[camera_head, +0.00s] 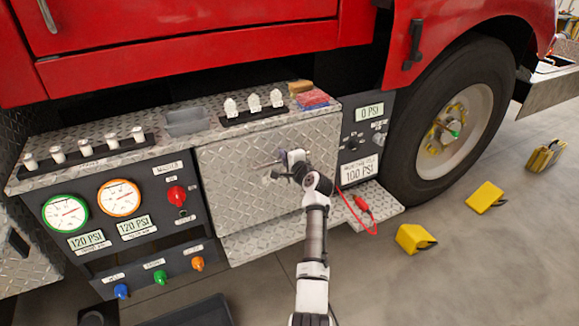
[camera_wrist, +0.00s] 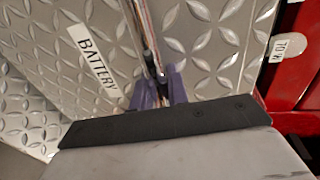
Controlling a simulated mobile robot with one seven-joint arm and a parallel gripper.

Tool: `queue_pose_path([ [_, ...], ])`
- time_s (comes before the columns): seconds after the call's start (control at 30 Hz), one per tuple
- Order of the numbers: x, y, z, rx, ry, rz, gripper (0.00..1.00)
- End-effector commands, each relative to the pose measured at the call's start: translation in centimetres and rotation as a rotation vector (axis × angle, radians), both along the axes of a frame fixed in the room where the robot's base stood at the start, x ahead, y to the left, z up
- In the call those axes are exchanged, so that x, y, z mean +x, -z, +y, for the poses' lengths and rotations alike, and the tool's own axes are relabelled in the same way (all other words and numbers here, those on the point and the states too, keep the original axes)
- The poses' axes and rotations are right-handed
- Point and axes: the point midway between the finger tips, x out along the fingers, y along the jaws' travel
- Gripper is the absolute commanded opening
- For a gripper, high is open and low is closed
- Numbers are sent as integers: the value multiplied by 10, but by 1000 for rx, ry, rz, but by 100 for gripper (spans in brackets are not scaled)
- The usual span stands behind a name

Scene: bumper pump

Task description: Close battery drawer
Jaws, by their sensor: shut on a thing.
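The battery drawer (camera_head: 245,185) has a silver diamond-plate front in the middle of the truck's side panel. Its front fills much of the wrist view (camera_wrist: 210,50), with a white "BATTERY" label (camera_wrist: 92,55). My gripper (camera_head: 284,160) is at the upper middle of this front. In the wrist view, my gripper's purple fingers (camera_wrist: 158,88) are shut on the shiny metal handle bar (camera_wrist: 145,35) of the drawer. My wrist hides part of the handle in the head view. I cannot tell how far the drawer stands out.
A gauge panel (camera_head: 125,235) with knobs is left of the drawer. A pressure panel (camera_head: 362,130) and a red cable (camera_head: 355,215) are at its right. A diamond-plate step (camera_head: 270,238) runs below. Yellow chocks (camera_head: 414,238) lie on the floor by the wheel (camera_head: 450,130).

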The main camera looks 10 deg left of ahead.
Motion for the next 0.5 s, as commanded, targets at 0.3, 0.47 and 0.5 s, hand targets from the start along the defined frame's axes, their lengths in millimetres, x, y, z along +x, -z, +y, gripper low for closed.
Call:
queue_pose_path([
  [0.3,4,-2,14,0,-18,-1,0],
  [0.47,4,-2,14,0,-18,0,0],
  [0.5,4,-2,14,0,-18,0,0],
])
